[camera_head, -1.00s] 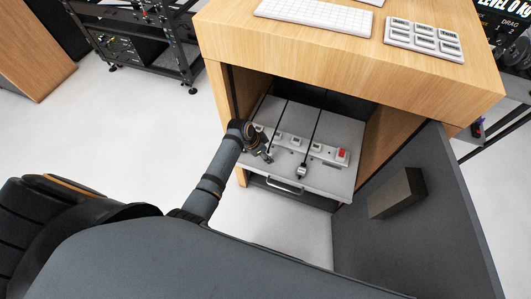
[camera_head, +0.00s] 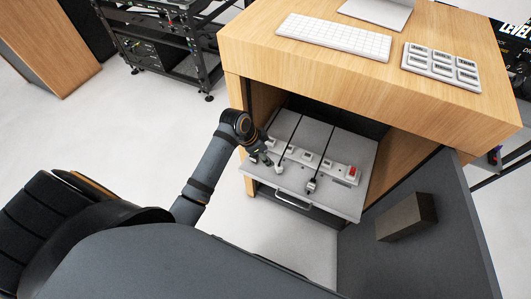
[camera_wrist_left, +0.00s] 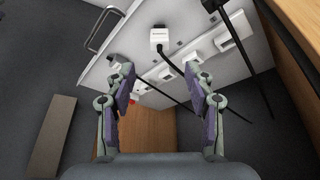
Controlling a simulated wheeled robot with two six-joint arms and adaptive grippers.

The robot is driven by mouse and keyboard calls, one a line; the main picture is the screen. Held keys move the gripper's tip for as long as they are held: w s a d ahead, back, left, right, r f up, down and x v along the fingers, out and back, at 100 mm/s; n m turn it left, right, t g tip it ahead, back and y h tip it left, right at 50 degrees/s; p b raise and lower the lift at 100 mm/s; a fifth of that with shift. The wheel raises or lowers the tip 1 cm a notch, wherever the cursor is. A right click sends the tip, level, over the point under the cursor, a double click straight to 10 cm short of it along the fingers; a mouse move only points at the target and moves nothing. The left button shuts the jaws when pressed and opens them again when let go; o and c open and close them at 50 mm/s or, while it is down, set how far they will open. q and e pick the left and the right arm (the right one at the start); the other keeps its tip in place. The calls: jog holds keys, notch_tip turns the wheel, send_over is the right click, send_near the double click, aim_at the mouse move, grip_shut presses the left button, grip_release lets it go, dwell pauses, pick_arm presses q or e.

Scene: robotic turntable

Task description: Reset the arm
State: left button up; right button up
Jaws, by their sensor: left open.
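My left gripper (camera_head: 262,157) is open over the left end of the pulled-out grey drawer shelf (camera_head: 343,205) inside the wooden desk. In the left wrist view, the two fingers (camera_wrist_left: 165,78) stand apart with nothing held between them. A white power strip (camera_head: 325,166) with a red switch (camera_head: 351,172) lies on the shelf. One white plug (camera_head: 280,168) on a black cable sits just right of my left gripper, apart from it. Another plug (camera_head: 311,186) lies near the shelf's front; a plug (camera_wrist_left: 158,36) also shows in the left wrist view. My right gripper is out of view.
The wooden desk top (camera_head: 300,55) carries a keyboard (camera_head: 334,37) and a button pad (camera_head: 441,65). The open grey door (camera_head: 420,255) with a dark block (camera_head: 406,217) stands at the right. A metal rack (camera_head: 165,45) is at the back left. The floor left of the desk is clear.

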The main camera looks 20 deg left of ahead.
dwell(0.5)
pick_arm(q)
jog(key=s+a+r+n+y, duration=0.2)
jog(key=s+a+n, duration=0.15)
jog(key=s, duration=0.45)
jog(key=s+a+r+n+y, duration=0.25)
jog(key=s+n, duration=0.25)
jog(key=s, duration=0.4)
notch_tip(320, 180, down, 29)
jog(key=s+a, duration=0.2)
jog(key=s, duration=0.1)
jog(key=s+a+f+g, duration=0.1)
jog(key=s+f, duration=1.3)
jog(key=s, duration=0.3)
jog(key=shift+g, duration=0.4)
jog(key=shift+n+h, duration=0.25)
